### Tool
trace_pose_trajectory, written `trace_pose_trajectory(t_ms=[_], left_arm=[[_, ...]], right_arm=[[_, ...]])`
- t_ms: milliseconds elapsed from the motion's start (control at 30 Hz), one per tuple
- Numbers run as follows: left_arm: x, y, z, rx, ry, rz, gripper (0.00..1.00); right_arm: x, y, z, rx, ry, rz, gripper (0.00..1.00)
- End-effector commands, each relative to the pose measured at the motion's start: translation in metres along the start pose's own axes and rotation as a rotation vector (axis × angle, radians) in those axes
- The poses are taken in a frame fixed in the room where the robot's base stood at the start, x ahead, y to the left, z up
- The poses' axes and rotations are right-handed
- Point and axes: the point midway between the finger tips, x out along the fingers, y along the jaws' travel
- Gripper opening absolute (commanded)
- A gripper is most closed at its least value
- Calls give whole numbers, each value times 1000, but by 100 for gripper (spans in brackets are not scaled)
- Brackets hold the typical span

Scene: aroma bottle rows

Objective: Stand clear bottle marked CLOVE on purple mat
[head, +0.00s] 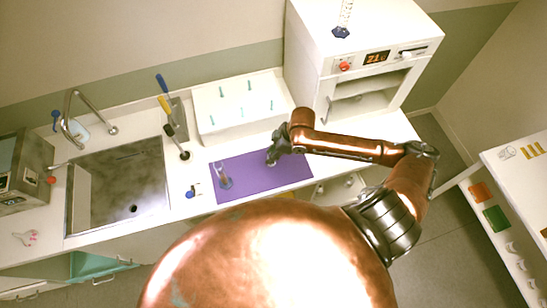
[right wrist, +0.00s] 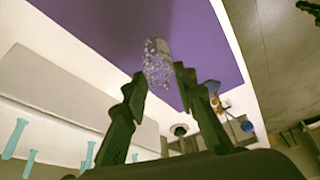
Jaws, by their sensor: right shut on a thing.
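My right gripper (head: 272,160) is over the upper middle of the purple mat (head: 268,181). In the right wrist view its two dark fingers (right wrist: 160,78) are closed on a clear bottle (right wrist: 157,58), which shows between and beyond the fingertips with the mat (right wrist: 110,25) behind it. The lettering on this bottle cannot be read. I cannot tell whether its base touches the mat. Another clear, bottle-like thing (head: 225,181) stands on the left part of the mat. My left gripper is not in view.
A white tray (head: 215,132) with several teal pegs lies behind the mat. A sink (head: 110,185), a stand with blue and yellow tools (head: 180,125) and a small blue item (head: 190,194) are to the left. A white oven (head: 330,60) stands behind right. The mat's right part is clear.

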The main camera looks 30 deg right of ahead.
Motion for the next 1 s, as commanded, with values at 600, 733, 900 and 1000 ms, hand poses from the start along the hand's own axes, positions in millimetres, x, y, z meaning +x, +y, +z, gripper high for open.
trace_pose_trajectory(t_ms=[600,733,900,1000], left_arm=[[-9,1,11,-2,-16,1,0],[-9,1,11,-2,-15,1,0],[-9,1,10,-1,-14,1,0],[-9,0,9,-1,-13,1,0]], right_arm=[[35,6,23,-1,0,2,0],[37,6,24,0,0,1,26],[37,6,24,0,0,1,38],[37,6,24,0,0,1,43]])
